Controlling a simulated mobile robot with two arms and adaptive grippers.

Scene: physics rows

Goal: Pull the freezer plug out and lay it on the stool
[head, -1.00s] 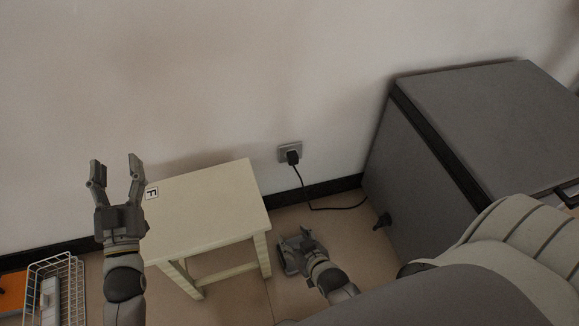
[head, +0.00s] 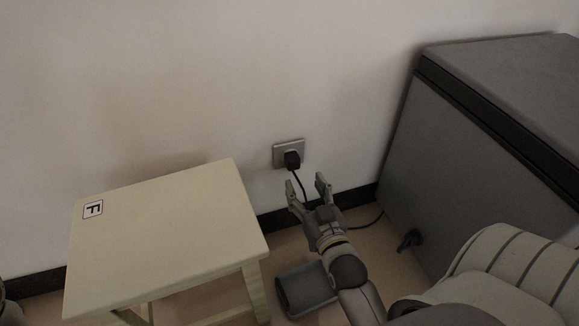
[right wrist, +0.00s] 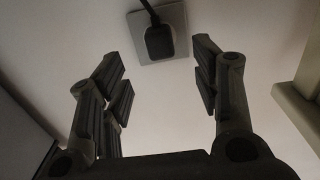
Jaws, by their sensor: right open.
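The black freezer plug (head: 292,159) sits in the wall socket (head: 279,150), its cord hanging down the wall. In the right wrist view the plug (right wrist: 159,42) shows beyond the fingertips, between them, with the socket plate (right wrist: 176,16) around it. My right gripper (head: 307,186) is open and empty, just below the plug and apart from it; its fingers also frame the right wrist view (right wrist: 160,80). My left gripper is not in view.
The grey freezer (head: 450,150) stands against the wall at the right, a black knob-like part (head: 409,240) low on its side. The cord (head: 368,225) runs along the floor towards it. A dark skirting board (head: 352,197) lines the wall.

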